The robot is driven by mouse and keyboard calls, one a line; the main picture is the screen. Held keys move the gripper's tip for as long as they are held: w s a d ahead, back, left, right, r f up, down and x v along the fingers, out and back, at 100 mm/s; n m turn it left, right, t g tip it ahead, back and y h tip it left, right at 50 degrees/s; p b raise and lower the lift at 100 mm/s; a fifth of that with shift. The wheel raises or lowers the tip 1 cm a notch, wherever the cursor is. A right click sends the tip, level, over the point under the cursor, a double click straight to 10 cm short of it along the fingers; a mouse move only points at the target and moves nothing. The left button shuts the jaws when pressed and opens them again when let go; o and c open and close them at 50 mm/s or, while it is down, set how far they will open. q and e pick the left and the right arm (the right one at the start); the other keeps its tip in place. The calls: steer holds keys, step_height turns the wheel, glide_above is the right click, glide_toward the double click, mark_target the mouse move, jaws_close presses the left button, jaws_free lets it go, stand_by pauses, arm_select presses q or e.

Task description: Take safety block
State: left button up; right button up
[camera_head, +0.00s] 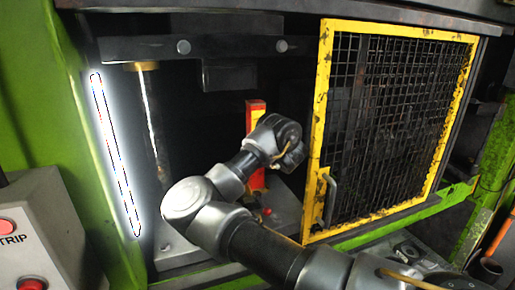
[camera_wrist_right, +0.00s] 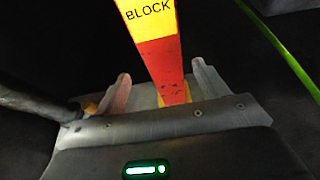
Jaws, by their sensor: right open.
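The safety block (camera_head: 255,115) is a red and yellow upright post standing inside the press, partly hidden by my right arm in the head view. In the right wrist view the safety block (camera_wrist_right: 160,60) shows a yellow part marked "BLOCK" above a red part. My right gripper (camera_wrist_right: 161,72) is open, with one finger on each side of the block. Gaps show between the fingers and the block, and I cannot tell any contact. In the head view my right arm reaches into the press opening and its fingers cannot be made out. My left gripper is out of view.
A yellow-framed mesh guard door (camera_head: 390,125) with a handle (camera_head: 329,200) stands right of my arm. A lit light strip (camera_head: 116,155) runs along the green press frame (camera_head: 70,100) at left. A control box (camera_head: 45,235) stands lower left. A metal column (camera_head: 152,120) stands inside.

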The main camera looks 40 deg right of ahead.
steer(key=shift+b+x, duration=0.6)
steer(key=shift+x, duration=0.7)
steer(key=b+x, duration=0.4)
steer(key=x, duration=0.1)
steer(key=shift+s+d+f+b, duration=0.1)
steer(key=shift+d+b, duration=0.1)
steer(key=shift+b, duration=0.2)
